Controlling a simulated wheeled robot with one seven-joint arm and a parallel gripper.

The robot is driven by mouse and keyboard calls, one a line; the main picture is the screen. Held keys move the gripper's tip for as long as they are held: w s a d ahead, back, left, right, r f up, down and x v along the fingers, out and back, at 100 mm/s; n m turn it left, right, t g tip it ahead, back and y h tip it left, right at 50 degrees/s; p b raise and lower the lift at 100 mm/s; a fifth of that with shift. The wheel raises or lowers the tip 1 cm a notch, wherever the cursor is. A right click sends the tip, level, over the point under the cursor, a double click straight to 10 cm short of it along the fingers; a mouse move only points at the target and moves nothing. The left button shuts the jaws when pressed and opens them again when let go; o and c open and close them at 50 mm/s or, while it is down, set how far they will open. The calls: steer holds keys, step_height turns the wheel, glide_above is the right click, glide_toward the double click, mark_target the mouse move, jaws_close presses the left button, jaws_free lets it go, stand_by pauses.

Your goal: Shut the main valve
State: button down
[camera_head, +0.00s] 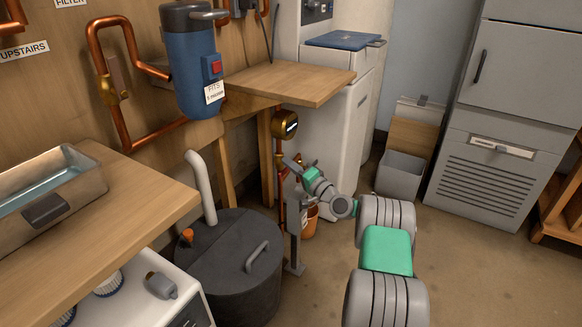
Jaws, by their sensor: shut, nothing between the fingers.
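A copper pipe (282,210) runs down to the floor below a round brass meter (286,124), under the wooden worktop. A small brass and reddish fitting sits on this pipe beside my gripper; it may be the main valve, but its handle and position are too small and covered to make out. My gripper (291,164) is shut and empty, right at the pipe below the meter. I cannot tell whether its fingertips touch the fitting.
A grey post (295,230) stands close below my gripper. A dark lidded tub (230,265) is to its left, and an orange bucket (310,222) stands behind. A white appliance (338,130) and grey cabinet (505,110) stand further back.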

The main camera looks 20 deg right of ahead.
steer(key=s+d+f+p, duration=0.2)
steer(key=s+d, duration=0.4)
steer(key=s, duration=0.1)
steer(key=shift+s+d, duration=0.25)
